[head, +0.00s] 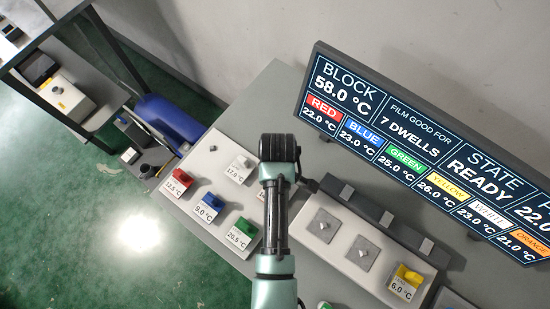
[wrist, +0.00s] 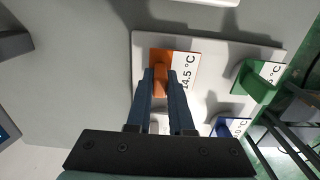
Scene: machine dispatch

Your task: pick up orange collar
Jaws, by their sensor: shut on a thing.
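The orange collar (wrist: 161,80) shows in the wrist view at the upper middle, next to a white label reading 14.5 °C. My gripper (wrist: 160,76) has its two dark fingers on either side of the collar's upright orange part and is shut on it. I cannot tell whether the collar is lifted off its light tray (wrist: 142,42).
Green (head: 244,232), blue (head: 210,205), red (head: 177,183) and white (head: 240,168) collars stand close by on the left. A block with metal pegs (head: 324,226) and a yellow collar (head: 408,275) lie to the right. A display screen (head: 430,150) stands behind.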

